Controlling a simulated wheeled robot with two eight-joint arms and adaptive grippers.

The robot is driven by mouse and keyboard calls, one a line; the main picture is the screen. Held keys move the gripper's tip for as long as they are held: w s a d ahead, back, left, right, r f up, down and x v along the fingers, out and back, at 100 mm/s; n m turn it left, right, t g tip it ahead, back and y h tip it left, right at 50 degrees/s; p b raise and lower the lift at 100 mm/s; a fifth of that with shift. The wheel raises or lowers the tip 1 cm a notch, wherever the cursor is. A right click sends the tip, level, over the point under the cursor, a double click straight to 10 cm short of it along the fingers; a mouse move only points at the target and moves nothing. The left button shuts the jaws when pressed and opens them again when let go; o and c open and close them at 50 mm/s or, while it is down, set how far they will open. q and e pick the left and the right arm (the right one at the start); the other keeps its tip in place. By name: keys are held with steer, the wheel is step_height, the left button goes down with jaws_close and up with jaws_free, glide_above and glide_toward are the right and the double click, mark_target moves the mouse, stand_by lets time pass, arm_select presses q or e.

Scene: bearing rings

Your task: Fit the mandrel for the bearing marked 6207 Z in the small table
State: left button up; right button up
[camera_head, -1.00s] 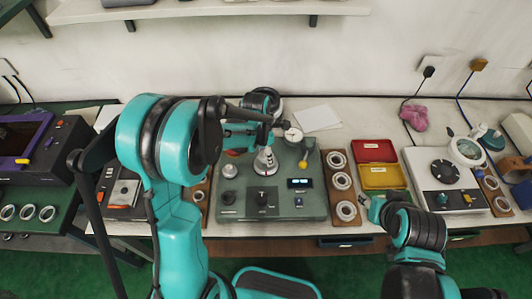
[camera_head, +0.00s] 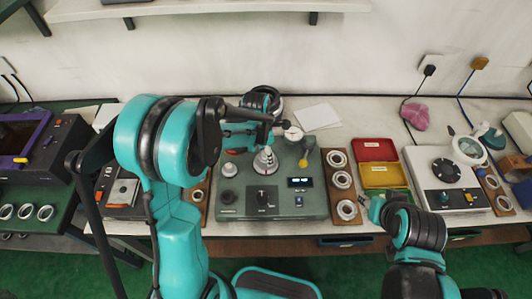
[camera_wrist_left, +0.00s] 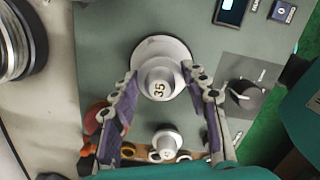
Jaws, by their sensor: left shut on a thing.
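The mandrel marked 35 (camera_wrist_left: 160,82) is a pale stepped cylinder standing upright over a round metal disc (camera_wrist_left: 178,50) on the green-grey tester (camera_head: 233,207). In the head view the mandrel (camera_head: 265,163) shows below my left wrist. My left gripper (camera_wrist_left: 160,80) is shut on the mandrel, with one finger on each side. Whether the mandrel is fully seated cannot be told. No 6207 Z marking is readable.
A dial gauge (camera_head: 294,133) stands close to my left wrist. A wooden board (camera_head: 334,157) with several rings lies right of the tester. Red (camera_head: 375,149) and yellow (camera_head: 383,174) trays stand beyond it. A white device (camera_head: 432,190) with a magnifier is farther right.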

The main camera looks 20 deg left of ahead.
arm_select(q)
steer(key=shift+f, duration=0.1)
stand_by(0.6)
steer(key=shift+f+b, duration=0.65)
steer(key=shift+b, duration=0.1)
steer(key=shift+f+b, duration=0.15)
steer(key=shift+b, duration=0.15)
steer(key=o, duration=1.5)
steer(key=shift+s, duration=0.1)
steer(key=shift+o, duration=0.2)
steer(key=r, duration=0.8)
steer(key=a+r, duration=0.1)
steer(key=r, duration=0.3)
steer(key=shift+s+a, duration=0.1)
steer(key=shift+s, duration=0.25)
steer(key=shift+s, duration=0.1)
